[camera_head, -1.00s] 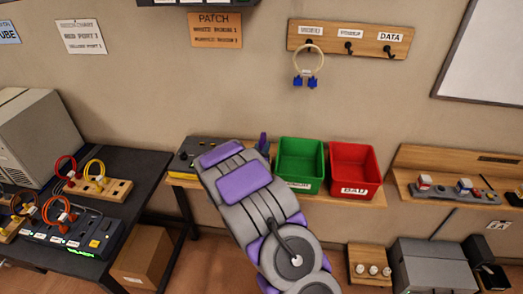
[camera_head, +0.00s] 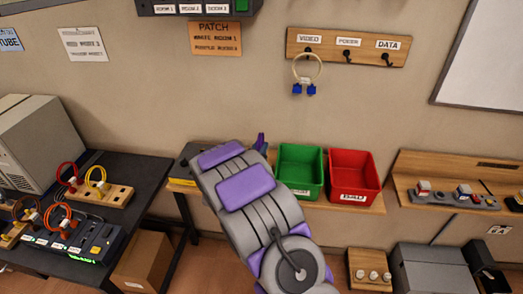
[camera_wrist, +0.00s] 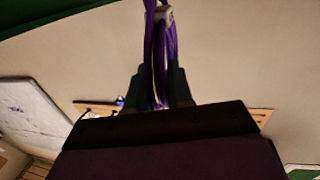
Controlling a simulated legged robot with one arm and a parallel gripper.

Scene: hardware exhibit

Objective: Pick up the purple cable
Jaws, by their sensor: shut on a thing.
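In the wrist view, the purple cable (camera_wrist: 160,35) hangs between the dark fingers of my gripper (camera_wrist: 161,88), in several close strands with a pale band near the top. The fingers are shut on it. In the head view, my grey and purple arm reaches over the shelf by the wall and hides my gripper. A small purple piece (camera_head: 261,141) shows past the arm's far end; I cannot tell if it is the cable.
A green bin (camera_head: 281,184) and a red bin (camera_head: 338,190) stand right of my arm. A wooden hook board (camera_head: 325,49) above holds a white cable with blue plugs (camera_head: 304,89). A black table (camera_head: 140,168) with cables is at left.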

